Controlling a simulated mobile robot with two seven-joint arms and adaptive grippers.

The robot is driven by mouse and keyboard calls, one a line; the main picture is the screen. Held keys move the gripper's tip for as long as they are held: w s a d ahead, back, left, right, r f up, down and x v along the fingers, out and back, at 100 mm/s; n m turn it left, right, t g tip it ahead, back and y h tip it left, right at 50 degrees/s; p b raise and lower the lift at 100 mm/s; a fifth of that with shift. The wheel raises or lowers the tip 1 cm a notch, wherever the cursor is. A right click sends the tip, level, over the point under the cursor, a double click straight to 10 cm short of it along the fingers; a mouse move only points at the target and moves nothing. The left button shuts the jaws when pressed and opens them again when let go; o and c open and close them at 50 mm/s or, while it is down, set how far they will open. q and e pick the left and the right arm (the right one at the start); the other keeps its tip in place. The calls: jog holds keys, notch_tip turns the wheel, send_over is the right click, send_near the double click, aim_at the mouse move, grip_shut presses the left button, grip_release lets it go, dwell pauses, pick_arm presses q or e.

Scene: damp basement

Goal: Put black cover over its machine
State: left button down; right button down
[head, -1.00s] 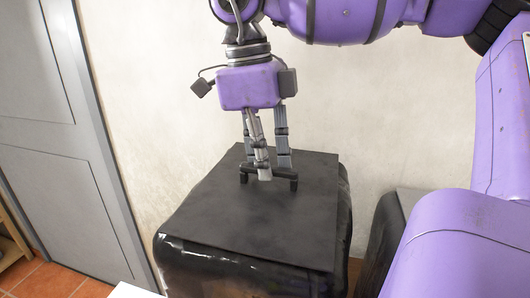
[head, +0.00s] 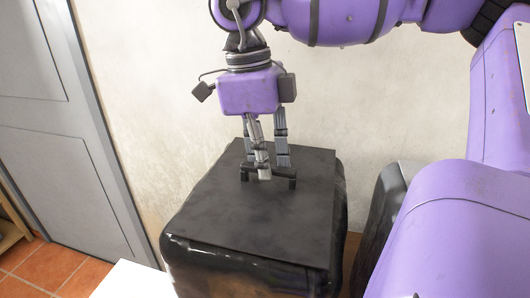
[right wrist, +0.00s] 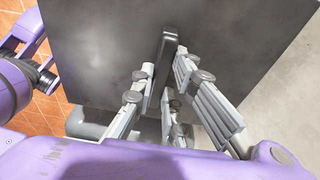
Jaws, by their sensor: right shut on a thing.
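The black cover (head: 220,217) is a flat, dark, square plate with a bar handle (head: 250,172) on top. In the head view it lies level over a glossy black, box-like body (head: 215,265), which may be its machine; I cannot tell whether the two touch or are one piece. My right gripper (head: 268,174) points down and is shut on the handle. In the right wrist view the fingers (right wrist: 168,100) close around the handle (right wrist: 165,55), with the cover (right wrist: 90,45) filling much of the picture. My left gripper is out of view.
Another dark, glossy block (head: 384,215) stands to the right, partly hidden by my purple arm. A grey door (head: 60,150) is at left, with a pale wall (head: 170,100) behind. A white surface (head: 130,282) shows at the bottom. Orange tiles (head: 50,270) cover the floor.

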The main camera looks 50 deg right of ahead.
aim_at(266, 182)
jog(key=shift+f+b, duration=0.7)
jog(key=shift+f, duration=1.7)
jog(key=shift+f+b, duration=0.6)
jog(key=shift+f, duration=1.2)
jog(key=shift+f, duration=0.25)
jog(key=c, duration=1.7)
grip_release()
jog(key=shift+o, duration=0.2)
jog(key=shift+r, duration=0.15)
jog(key=r, duration=0.4)
jog(key=w+r, duration=0.1)
jog(key=r, duration=0.6)
jog(key=shift+w+a+r, duration=0.35)
jog(key=shift+a, duration=0.05)
jog(key=shift+f, duration=0.1)
